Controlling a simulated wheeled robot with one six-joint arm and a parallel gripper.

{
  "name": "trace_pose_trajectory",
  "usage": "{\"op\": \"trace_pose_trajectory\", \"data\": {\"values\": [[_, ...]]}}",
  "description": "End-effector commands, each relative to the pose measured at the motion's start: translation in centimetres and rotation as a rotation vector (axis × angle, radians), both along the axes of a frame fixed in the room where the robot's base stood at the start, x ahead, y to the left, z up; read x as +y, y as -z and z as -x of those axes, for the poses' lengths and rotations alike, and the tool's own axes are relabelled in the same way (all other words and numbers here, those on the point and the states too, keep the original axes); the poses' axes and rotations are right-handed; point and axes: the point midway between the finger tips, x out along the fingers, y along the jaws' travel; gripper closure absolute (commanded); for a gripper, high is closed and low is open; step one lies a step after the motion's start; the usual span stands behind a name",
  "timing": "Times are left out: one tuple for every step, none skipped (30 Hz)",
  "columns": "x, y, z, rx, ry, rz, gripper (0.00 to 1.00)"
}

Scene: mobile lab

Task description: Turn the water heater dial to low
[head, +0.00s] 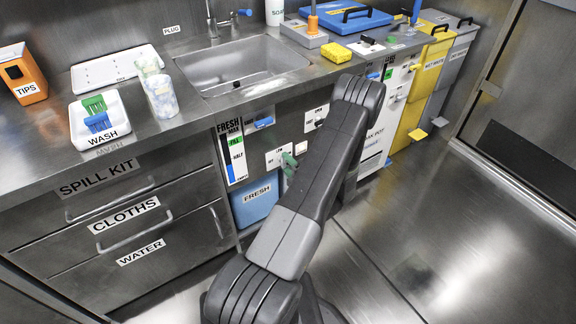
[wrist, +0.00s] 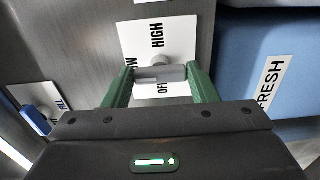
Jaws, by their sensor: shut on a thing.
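The heater dial is a small grey knob (wrist: 160,76) on a white plate (wrist: 183,36) in the wrist view. The plate reads HIGH at the top and OFF below; a word at its left edge, partly covered by a finger, looks like LOW. My gripper (wrist: 161,71) has its green fingers on either side of the knob's bar and is shut on it. The bar lies crosswise between the fingers; which word it points to I cannot tell. In the head view the plate (head: 273,158) shows on the cabinet front below the sink, with my green fingers (head: 289,164) at it.
The blue FRESH container (head: 254,203) sits just below the plate, and it fills the right of the wrist view (wrist: 268,50). A blue FILL switch (wrist: 38,119) is at lower left there. The counter edge and sink (head: 240,72) are above; the floor at right is clear.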

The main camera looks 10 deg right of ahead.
Motion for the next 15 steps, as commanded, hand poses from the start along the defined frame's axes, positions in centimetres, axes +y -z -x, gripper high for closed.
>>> {"op": "trace_pose_trajectory", "data": {"values": [[-0.05, 0.04, 0.0, 0.001, 0.002, 0.0, 0.7], [-0.05, 0.04, 0.0, 0.001, 0.002, 0.0, 0.7], [-0.05, 0.04, 0.0, 0.001, 0.002, 0.0, 0.7], [-0.05, 0.04, 0.0, 0.001, 0.002, 0.0, 0.7], [-0.05, 0.04, 0.0, 0.001, 0.002, 0.0, 0.7], [-0.05, 0.04, 0.0, 0.001, 0.002, 0.0, 0.7], [-0.05, 0.04, 0.0, 0.001, 0.002, 0.0, 0.45], [-0.06, 0.04, 0.0, 0.001, 0.002, 0.0, 0.4], [-0.05, 0.04, 0.0, 0.001, 0.002, 0.001, 0.32], [-0.05, 0.04, 0.0, 0.001, 0.002, 0.001, 0.26], [-0.04, 0.04, 0.01, 0.001, 0.002, 0.001, 0.25], [-0.04, 0.03, 0.01, 0.0, 0.001, 0.001, 0.25], [-0.04, 0.03, 0.01, 0.0, 0.001, 0.001, 0.25], [-0.03, 0.03, 0.0, 0.0, 0.001, 0.001, 0.25], [-0.03, 0.03, 0.0, 0.0, 0.001, 0.001, 0.25]]}}
